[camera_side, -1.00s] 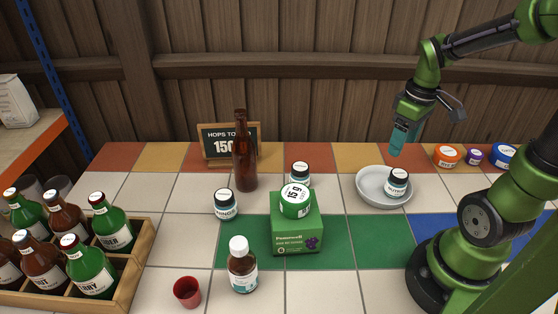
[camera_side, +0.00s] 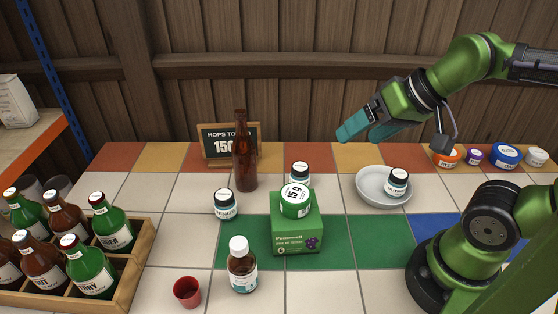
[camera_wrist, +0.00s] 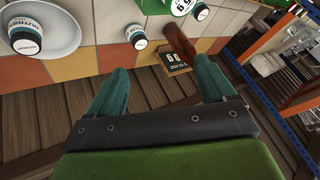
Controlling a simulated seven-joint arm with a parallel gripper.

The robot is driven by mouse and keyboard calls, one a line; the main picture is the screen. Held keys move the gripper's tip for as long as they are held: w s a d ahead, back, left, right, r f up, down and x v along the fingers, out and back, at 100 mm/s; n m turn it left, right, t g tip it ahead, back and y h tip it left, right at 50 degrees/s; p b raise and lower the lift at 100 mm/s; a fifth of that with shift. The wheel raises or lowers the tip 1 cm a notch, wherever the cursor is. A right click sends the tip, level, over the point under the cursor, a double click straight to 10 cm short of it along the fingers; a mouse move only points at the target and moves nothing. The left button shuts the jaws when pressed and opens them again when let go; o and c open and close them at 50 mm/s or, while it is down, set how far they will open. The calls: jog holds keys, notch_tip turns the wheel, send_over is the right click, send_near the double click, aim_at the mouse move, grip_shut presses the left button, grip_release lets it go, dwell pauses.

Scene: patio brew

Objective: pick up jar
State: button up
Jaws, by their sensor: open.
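Another jar (camera_side: 300,174) stands behind the green box, partly hidden; a third jar (camera_side: 225,205) is at left. A green tub (camera_side: 296,202) with a white label lies on the green box (camera_side: 297,233). My gripper (camera_side: 364,136) is open and empty, in the air above the table's back edge, up and left of the dish. Its teal fingers (camera_wrist: 158,75) are spread in the wrist view.
A brown bottle (camera_side: 243,160) stands before the hops sign (camera_side: 215,137). A wooden crate (camera_side: 140,262) of bottles is at left. A brown bottle with a white cap (camera_side: 242,268) and a red cup (camera_side: 187,292) are in front. Several tubs, including an orange one (camera_side: 447,157), line the back right.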

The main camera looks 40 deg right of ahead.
jog(key=n+g+h, duration=0.2)
jog(key=g, duration=0.3)
send_near(300, 166)
jog(key=shift+g, duration=0.3)
jog(key=f, duration=0.2)
jog(key=w+f, duration=0.1)
jog(key=f, duration=0.3)
jog(key=shift+w+a+f, duration=0.25)
jog(key=shift+w+a, duration=0.05)
jog(key=shift+w+d+f, duration=0.15)
jog(key=shift+f, duration=1.2)
jog(key=shift+w+d+f, duration=0.1)
jog(key=shift+d+f, duration=0.05)
jog(key=shift+f, duration=1.2)
jog(key=c, duration=1.2)
jog(key=shift+r, duration=0.1)
